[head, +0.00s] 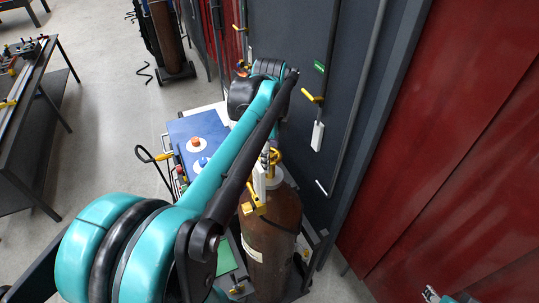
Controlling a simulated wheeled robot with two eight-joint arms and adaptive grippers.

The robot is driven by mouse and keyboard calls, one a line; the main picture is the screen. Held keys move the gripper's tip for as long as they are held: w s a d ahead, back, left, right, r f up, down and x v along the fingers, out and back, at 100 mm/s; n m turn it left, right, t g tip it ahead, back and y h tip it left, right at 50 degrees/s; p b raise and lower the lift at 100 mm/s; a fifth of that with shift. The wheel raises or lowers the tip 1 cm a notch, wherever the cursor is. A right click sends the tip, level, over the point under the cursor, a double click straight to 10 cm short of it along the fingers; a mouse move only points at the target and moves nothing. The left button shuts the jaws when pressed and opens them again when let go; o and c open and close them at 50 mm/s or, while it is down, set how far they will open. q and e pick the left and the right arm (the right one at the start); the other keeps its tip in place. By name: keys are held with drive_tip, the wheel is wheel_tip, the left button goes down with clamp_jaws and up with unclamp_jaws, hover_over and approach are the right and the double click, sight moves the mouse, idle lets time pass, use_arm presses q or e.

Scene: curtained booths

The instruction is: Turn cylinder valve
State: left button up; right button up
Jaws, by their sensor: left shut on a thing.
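A brown gas cylinder (272,235) with a pale label stands upright beside the dark wall panel. Its top carries yellow valve parts (275,156), partly covered by my left arm. My teal left arm crosses the picture from the lower left and folds down over the cylinder. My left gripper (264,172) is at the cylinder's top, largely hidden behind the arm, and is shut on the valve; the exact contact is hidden. A small teal and white piece of my right arm (435,294) shows at the bottom edge; its jaws cannot be made out.
A dark workbench (30,120) is at the left. A red curtain (455,150) fills the right. Another cylinder (168,40) stands at the back. Grey floor is open between.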

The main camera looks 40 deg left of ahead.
use_arm(q)
drive_tip(key=shift+o, duration=0.2)
drive_tip(key=shift+m, duration=0.5)
drive_tip(key=o, duration=1.2)
drive_tip(key=shift+c, duration=0.2)
wheel_tip(320, 180, up, 12)
